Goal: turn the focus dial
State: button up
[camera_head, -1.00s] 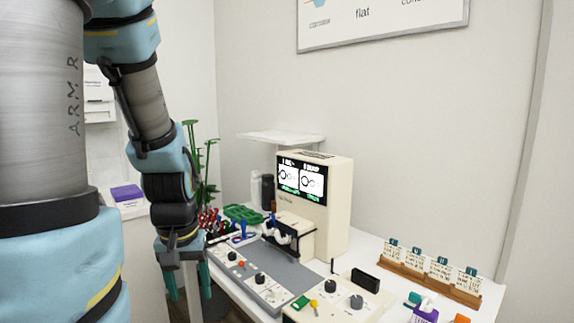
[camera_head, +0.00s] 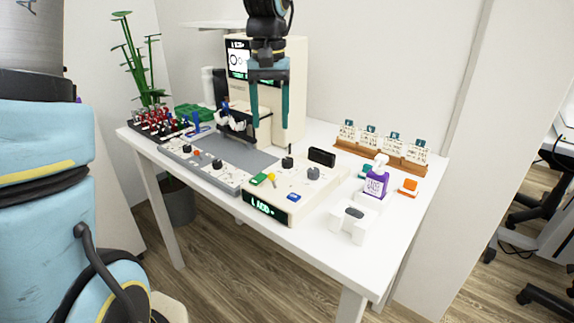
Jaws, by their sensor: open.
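Several black dials stand on the table's devices. Two dials, one on the left (camera_head: 186,148) and one on the right (camera_head: 217,164), are on the front strip of the grey base (camera_head: 246,155). Two more, a black dial (camera_head: 287,162) and a grey dial (camera_head: 313,173), are on the cream control box (camera_head: 280,188). I cannot read which one is the focus dial. My gripper (camera_head: 270,122) points down with its two teal fingers apart and nothing between them. It appears in front of the cream machine with a screen (camera_head: 238,60), above the dials and apart from them.
The white table (camera_head: 315,222) also holds a purple bottle (camera_head: 376,183), a white holder (camera_head: 348,225), an orange block (camera_head: 408,186) and a wooden card rack (camera_head: 380,157). Red-topped items (camera_head: 160,124) and a green tray (camera_head: 194,112) are at the left. Floor is free in front.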

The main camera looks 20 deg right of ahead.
aim_at(287, 159)
jog(key=d+f, duration=0.1)
jog(key=f, duration=0.2)
jog(key=d+f, duration=0.1)
jog(key=f, duration=0.2)
jog(key=s+d+f, duration=0.1)
jog(key=f, duration=0.2)
jog(key=shift+d+f, duration=0.3)
jog(key=shift+f, duration=0.1)
grip_shut()
dwell(0.4)
